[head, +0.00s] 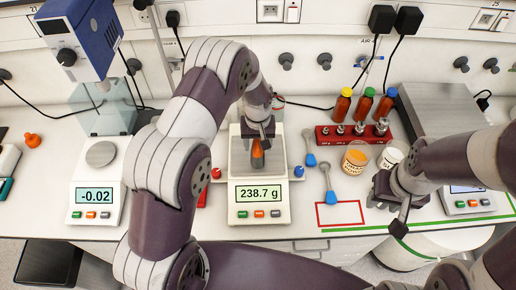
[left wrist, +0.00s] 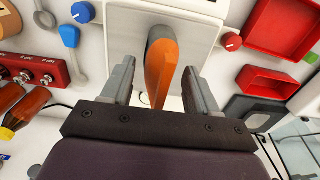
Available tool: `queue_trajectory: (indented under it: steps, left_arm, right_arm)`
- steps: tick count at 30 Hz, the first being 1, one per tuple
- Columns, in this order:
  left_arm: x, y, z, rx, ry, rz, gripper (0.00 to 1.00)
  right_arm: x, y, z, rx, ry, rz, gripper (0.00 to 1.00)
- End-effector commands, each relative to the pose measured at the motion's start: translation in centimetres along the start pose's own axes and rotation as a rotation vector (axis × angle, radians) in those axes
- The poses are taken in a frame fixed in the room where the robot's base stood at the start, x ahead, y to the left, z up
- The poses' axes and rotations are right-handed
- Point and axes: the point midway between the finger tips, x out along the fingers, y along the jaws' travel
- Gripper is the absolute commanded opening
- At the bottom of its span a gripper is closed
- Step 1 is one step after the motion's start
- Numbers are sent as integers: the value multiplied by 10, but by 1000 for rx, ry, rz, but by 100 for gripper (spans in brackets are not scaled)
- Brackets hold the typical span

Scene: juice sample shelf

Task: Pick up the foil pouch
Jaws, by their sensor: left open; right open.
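The foil pouch (head: 257,155), orange with a grey end, stands on the pan of the middle scale (head: 259,214), which reads 238.7 g. My left gripper (head: 258,128) is over the pan, open, with the pouch between its fingers. In the left wrist view the pouch (left wrist: 160,70) shows between the two grey fingers of the left gripper (left wrist: 158,84), with a gap visible on either side. The head view hides part of the pouch behind the gripper. My right gripper (head: 398,228) is open and empty, above the counter's front edge at the right.
A red rack (head: 352,138) with bottles behind it stands right of the scale. Another scale (head: 97,195) reads -0.02 at left. A red-outlined rectangle (head: 340,204) on the counter is empty.

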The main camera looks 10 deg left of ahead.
Motion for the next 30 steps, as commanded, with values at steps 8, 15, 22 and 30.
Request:
queue_trajectory:
  steps: [8,15,22,30]
  left_arm:
    - [2,0,0,0,2,1,40]
    - [2,0,-1,0,2,1,0]
    - [1,0,-1,0,3,1,0]
    - [-29,1,-2,0,9,4,0]
  right_arm:
    - [1,0,0,0,-1,0,43]
    - [1,0,0,0,-1,0,43]
    - [2,0,0,0,-1,0,43]
    - [28,0,4,0,-1,0,43]
